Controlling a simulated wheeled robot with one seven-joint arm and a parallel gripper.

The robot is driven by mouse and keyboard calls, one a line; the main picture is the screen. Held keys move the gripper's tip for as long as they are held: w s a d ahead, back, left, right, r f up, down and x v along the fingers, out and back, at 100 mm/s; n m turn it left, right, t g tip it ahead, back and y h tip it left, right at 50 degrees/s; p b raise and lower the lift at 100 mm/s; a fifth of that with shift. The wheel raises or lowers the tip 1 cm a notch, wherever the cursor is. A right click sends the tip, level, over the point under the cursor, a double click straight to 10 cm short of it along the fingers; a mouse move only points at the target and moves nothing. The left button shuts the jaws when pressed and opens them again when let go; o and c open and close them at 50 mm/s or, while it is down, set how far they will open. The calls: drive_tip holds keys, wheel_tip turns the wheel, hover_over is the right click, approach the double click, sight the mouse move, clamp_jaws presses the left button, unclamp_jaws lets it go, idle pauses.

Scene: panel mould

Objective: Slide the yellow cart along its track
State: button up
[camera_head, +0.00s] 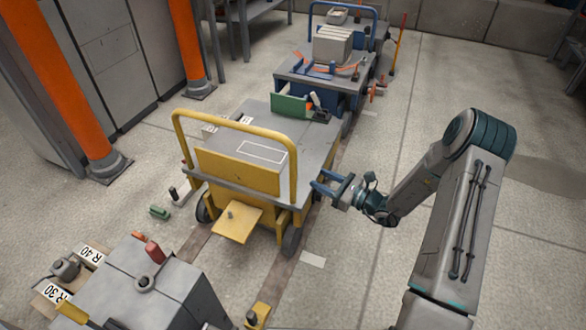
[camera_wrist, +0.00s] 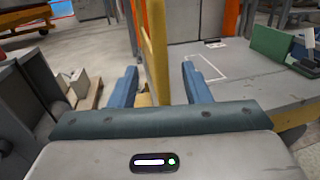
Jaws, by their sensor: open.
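The yellow cart (camera_head: 305,135) stands on its track in the middle of the head view, with a grey deck and a yellow tubular handle (camera_head: 235,122) at its near end. The track (camera_head: 190,255) shows as dark strips in the floor, running from lower left to upper right. My gripper (camera_head: 324,186) is open at the cart's right side, near the handle's right post. In the wrist view, the yellow handle post (camera_wrist: 156,50) stands between the two blue fingers (camera_wrist: 167,85), with a gap visible on the right. Contact with the post cannot be told.
A blue cart (camera_head: 320,80) carrying grey blocks stands behind the yellow one. A grey block-like unit (camera_head: 155,285) stands at the near left. Orange posts (camera_head: 75,85) and grey cabinets (camera_head: 110,45) line the left. The floor on the right (camera_head: 470,75) is clear.

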sight(296, 168)
drive_tip(key=b+x, duration=0.2)
drive_tip(key=x, duration=0.9)
clamp_jaws()
